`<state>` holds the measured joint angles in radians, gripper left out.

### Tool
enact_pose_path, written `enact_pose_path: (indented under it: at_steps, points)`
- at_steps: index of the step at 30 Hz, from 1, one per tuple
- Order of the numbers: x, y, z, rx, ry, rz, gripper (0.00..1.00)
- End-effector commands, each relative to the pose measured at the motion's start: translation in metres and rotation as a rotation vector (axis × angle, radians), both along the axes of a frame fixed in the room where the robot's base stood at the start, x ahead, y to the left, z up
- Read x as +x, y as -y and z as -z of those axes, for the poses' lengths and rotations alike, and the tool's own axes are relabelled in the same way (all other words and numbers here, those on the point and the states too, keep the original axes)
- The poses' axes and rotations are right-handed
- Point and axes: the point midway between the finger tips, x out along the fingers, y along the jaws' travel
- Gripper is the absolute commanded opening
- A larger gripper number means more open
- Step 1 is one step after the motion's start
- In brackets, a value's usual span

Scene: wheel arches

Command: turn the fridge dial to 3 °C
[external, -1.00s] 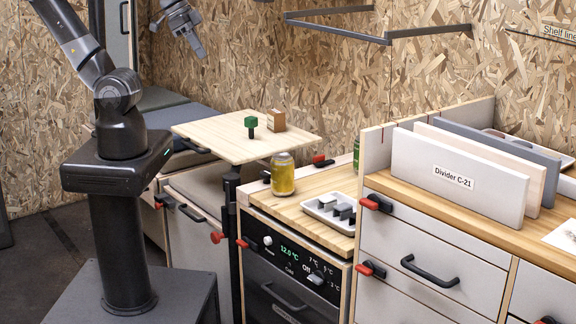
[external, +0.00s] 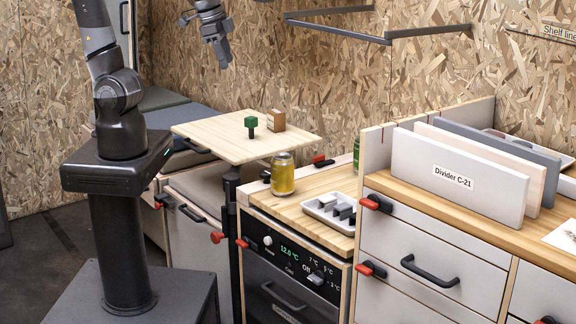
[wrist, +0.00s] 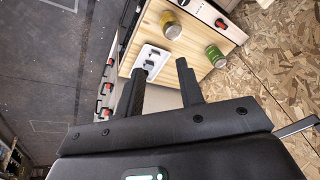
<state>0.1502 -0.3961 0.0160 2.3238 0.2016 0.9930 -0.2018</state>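The fridge (external: 290,290) is the dark-fronted unit under the wooden counter. Its dial (external: 316,278) is a small pale knob on the upper right of the front panel, with marks for Off, 7 °C, 5 °C and 3 °C around it. The pointer is too small to read for certain. A green display (external: 290,252) left of the dial reads 12.0 °C. My gripper (external: 222,60) hangs high at the back, above the small table and well away from the dial. In the wrist view its two fingers (wrist: 162,68) are apart with nothing held. The dial is not visible there.
A yellow can (external: 283,175) and a white tray (external: 318,222) stand on the counter above the fridge. A raised wooden table (external: 205,130) with a green knob-like piece and a brown box lies left. Drawers with a black handle (external: 430,271) stand right. Red latches stick out nearby.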

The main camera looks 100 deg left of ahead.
Motion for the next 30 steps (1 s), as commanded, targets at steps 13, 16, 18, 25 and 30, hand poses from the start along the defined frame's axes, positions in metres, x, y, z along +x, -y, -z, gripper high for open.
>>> enact_pose_path:
  at_steps: [13, 16, 18, 25, 30]
  points:
    - [0.092, 0.035, 0.057, 0.265, -0.201, 0.01, 0.35]
    - [0.111, 0.046, 0.075, 0.334, -0.226, 0.012, 0.35]
    - [0.124, 0.055, 0.088, 0.387, -0.241, 0.017, 0.35]
    - [0.161, 0.087, 0.138, 0.563, -0.26, 0.037, 0.35]
    - [0.183, 0.114, 0.179, 0.697, -0.248, 0.058, 0.35]
